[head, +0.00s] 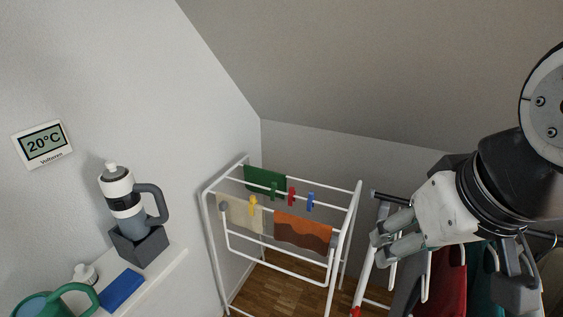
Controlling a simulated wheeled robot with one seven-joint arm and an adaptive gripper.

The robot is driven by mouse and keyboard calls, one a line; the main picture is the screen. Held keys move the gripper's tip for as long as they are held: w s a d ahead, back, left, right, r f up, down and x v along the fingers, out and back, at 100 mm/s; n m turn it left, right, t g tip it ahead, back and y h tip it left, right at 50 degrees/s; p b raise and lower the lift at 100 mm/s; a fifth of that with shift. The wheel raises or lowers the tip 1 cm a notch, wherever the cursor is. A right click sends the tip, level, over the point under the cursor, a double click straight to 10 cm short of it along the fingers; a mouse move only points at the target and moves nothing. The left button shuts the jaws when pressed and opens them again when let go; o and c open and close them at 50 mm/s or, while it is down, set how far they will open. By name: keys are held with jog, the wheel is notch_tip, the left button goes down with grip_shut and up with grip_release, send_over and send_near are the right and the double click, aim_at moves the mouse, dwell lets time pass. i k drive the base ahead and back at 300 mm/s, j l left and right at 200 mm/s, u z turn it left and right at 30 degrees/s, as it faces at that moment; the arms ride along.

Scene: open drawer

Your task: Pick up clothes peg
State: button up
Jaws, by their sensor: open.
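Several small clothes pegs are clipped on the white drying rack (213,232): a yellow peg (253,206), a green peg (273,191), a red peg (291,196) and a blue peg (310,201). The picture does not settle which one the task means. My gripper (378,244) is open at the right of the rack, apart from the pegs, with its fingers pointing left. I see nothing between the fingers. The blue peg is the nearest of these to it in the picture.
A green cloth (262,178), a cream cloth (244,218) and an orange-brown cloth (302,232) hang on the rack. Clothes on hangers, including a red garment (449,283), hang below my gripper. A shelf (166,268) with a bottle (121,196) stands at left.

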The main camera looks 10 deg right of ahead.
aim_at(311, 196)
jog(key=i+j, duration=0.2)
jog(key=i, duration=0.25)
jog(key=i+j+u, duration=0.15)
jog(key=i, duration=0.3)
jog(key=j, duration=0.1)
